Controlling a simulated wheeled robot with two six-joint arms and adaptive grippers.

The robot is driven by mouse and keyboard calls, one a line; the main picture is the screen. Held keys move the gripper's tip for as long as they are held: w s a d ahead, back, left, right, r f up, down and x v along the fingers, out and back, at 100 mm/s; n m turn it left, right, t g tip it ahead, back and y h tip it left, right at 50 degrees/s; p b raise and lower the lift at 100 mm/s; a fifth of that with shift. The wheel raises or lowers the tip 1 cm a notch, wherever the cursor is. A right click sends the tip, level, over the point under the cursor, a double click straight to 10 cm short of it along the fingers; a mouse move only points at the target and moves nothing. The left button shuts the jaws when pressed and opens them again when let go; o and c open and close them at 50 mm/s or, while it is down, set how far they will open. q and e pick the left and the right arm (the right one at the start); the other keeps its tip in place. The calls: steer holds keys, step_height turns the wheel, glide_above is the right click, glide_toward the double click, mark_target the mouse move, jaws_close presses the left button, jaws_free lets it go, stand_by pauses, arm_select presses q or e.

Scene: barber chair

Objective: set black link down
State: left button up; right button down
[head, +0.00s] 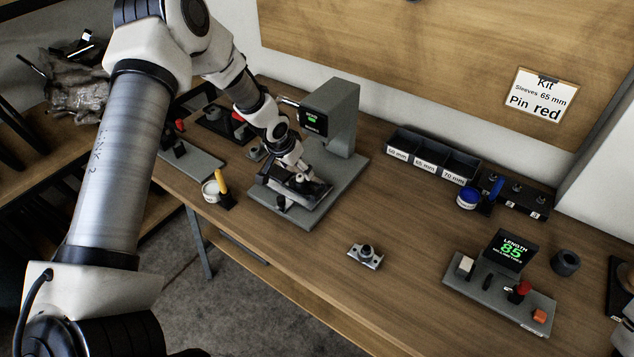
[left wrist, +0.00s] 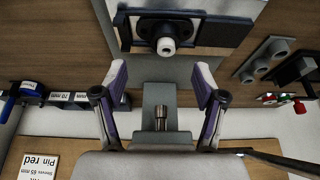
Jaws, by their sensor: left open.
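The black link (left wrist: 222,32) lies flat across the grey base of the press in the left wrist view, with a white round sleeve (left wrist: 167,45) standing at it. In the head view the link (head: 314,190) is a dark bar on the press base, partly hidden by my left gripper (head: 292,165). My left gripper's two fingers (left wrist: 161,78) are spread wide in the left wrist view, with nothing between the tips. The link is beyond the fingertips and apart from them. My right gripper is not in view.
The press (head: 338,115) rises close behind my left gripper. A white pot (head: 211,191) with a yellow-handled tool stands to its left. A small metal block (head: 366,256) and a length gauge (head: 500,290) reading 85 stand to the right. Sleeve bins (head: 430,157) line the wall; the table's middle is largely clear.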

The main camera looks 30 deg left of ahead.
mark_target(299, 178)
arm_select(q)
steer(key=f, duration=0.1)
steer(key=a+f+b, duration=0.1)
steer(key=f, duration=0.1)
steer(key=shift+w+a+f, duration=0.25)
steer(key=shift+a, duration=0.05)
steer(key=f+b, duration=0.1)
steer(key=w+d+f+b, duration=0.1)
steer(key=f+b, duration=0.1)
steer(key=shift+w+d+f, duration=0.2)
steer(key=shift+w+f, duration=0.05)
steer(key=shift+w, duration=0.1)
steer(key=shift+a, duration=0.35)
steer(key=shift+c, duration=0.4)
steer(key=shift+d+r, duration=0.1)
steer(key=shift+d, duration=0.05)
jaws_close()
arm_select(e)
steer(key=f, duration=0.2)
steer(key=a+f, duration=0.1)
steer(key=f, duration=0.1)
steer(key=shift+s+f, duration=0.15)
